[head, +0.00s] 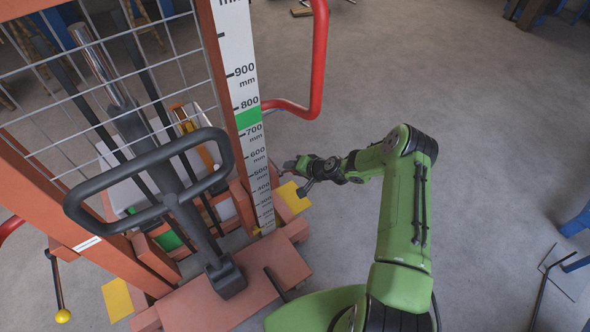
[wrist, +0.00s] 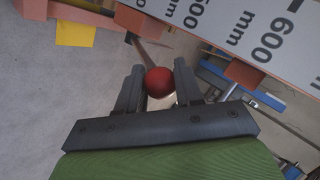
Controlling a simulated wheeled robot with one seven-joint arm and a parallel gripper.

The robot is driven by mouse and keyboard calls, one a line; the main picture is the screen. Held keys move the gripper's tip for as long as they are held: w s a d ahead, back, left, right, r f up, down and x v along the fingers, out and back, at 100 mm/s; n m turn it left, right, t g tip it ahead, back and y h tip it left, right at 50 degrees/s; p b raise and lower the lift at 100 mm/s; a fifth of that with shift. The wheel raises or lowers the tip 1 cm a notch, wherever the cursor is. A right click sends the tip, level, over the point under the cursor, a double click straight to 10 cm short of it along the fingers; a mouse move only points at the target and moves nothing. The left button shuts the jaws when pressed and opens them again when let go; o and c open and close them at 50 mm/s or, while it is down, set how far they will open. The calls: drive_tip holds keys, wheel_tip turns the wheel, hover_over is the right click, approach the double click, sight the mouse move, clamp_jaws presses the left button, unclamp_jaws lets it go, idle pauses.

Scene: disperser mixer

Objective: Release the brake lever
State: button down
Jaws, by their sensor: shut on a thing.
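The brake lever's red ball knob (wrist: 159,82) sits between the two fingers of my gripper (wrist: 158,72) in the wrist view, with both fingers closed against its sides. A thin brownish rod (wrist: 145,50) shows just beyond the knob, running up toward the orange frame. In the head view my gripper (head: 303,172) is at the right side of the machine, beside the measuring scale. The knob is small there (head: 289,166), and the rest of the lever is mostly hidden.
The white measuring scale (head: 240,75) stands close to the left of my gripper. A red curved handle (head: 318,60) rises above it. A black loop handle (head: 150,160) stands at the front, and a yellow-knobbed lever (head: 62,315) at the left. The floor to the right is largely clear.

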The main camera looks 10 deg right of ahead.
drive_tip(key=shift+w+a+r, duration=0.15)
drive_tip(key=shift+w+r, duration=0.05)
drive_tip(key=shift+r, duration=0.1)
drive_tip(key=c, duration=1)
unclamp_jaws()
drive_tip(key=shift+o, duration=1.1)
drive_tip(key=shift+f, duration=0.15)
drive_tip(key=shift+s, duration=0.1)
drive_tip(key=p+v, duration=0.1)
drive_tip(key=v, duration=1.4)
drive_tip(key=shift+s+r+p, duration=0.15)
drive_tip(key=shift+r+p, duration=0.05)
drive_tip(key=shift+p, duration=0.1)
